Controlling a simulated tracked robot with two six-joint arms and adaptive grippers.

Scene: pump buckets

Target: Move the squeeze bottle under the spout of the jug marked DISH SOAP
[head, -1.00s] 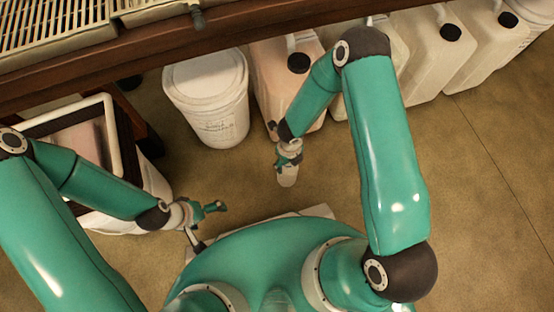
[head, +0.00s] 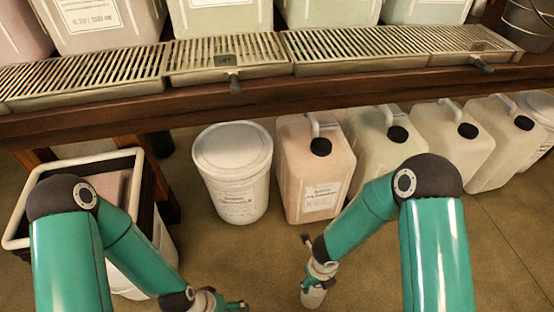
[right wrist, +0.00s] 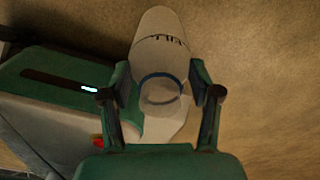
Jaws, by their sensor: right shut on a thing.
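My right gripper (head: 318,270) is shut on the white squeeze bottle (head: 313,297), held low in front of the lower jugs. In the right wrist view the bottle (right wrist: 158,50), with a dark blue ring and faint dark lettering, sits between the two fingers of the gripper (right wrist: 160,85). Large jugs stand on the shelf above the drip trays: a pale one (head: 88,22), a greenish one (head: 225,18) and another greenish one (head: 330,10). Their tops are cut off, no spout shows clearly, and I cannot read DISH SOAP. My left gripper (head: 232,306) is at the bottom edge, its jaw state unclear.
Slatted drip trays (head: 360,47) line the wooden shelf (head: 260,103), whose front edge overhangs the floor. Below stand a white bucket (head: 235,175), a pink jug (head: 312,170), several pale jugs (head: 450,150) and a white-rimmed bin (head: 140,170). Open floor (head: 510,260) lies right.

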